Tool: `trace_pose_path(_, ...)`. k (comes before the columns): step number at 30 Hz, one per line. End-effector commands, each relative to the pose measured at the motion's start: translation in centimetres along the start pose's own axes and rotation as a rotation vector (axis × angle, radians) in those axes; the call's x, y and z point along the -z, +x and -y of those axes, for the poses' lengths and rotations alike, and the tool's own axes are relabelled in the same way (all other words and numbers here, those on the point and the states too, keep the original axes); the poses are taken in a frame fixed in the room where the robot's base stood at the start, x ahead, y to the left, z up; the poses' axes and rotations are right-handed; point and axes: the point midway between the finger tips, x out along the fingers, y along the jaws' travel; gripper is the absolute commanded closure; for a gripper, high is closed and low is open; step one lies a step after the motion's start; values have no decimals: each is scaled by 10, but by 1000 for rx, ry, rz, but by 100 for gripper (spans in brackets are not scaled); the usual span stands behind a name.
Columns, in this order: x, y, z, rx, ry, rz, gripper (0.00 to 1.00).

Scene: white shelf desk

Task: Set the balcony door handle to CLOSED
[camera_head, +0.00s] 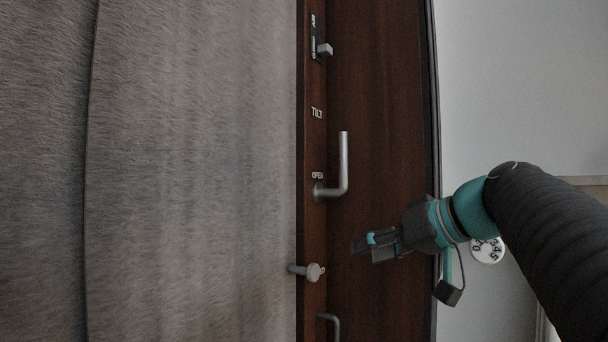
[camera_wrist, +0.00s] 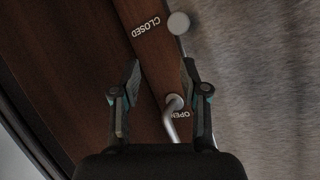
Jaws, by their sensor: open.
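The balcony door handle (camera_head: 344,160) is a grey metal L-shaped lever on the dark brown wooden door. Its pivot sits beside the OPEN label and its long arm points upward, towards the TILT label. My gripper (camera_head: 357,247) is open and empty, below and slightly right of the handle, apart from it in the head view. In the wrist view, my gripper (camera_wrist: 160,68) has its two fingers spread, with the handle's pivot (camera_wrist: 174,101) between them and the lever running down, partly hidden by the gripper body. The CLOSED label (camera_wrist: 159,26) shows upside down beyond the fingertips.
A round grey knob (camera_head: 314,272) sticks out on the door strip below the handle. A small latch (camera_head: 324,49) is above and another curved handle (camera_head: 331,322) is at the bottom. A grey curtain (camera_head: 190,170) hangs left. A pale wall (camera_head: 520,90) is right.

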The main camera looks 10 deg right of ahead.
Motion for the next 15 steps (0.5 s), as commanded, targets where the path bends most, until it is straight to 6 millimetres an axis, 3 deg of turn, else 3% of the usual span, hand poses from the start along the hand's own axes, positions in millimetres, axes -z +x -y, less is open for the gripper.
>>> trace_pose_path(1, 32, -13, -7, 31, -47, -65, 56)
trace_pose_path(3, 68, -31, -8, 77, -127, -148, 56)
trace_pose_path(6, 106, -57, -9, 128, -238, -251, 56)
trace_pose_path(9, 131, -78, -8, 162, -327, -327, 56)
trace_pose_path(15, 150, -96, -4, 191, -413, -392, 56)
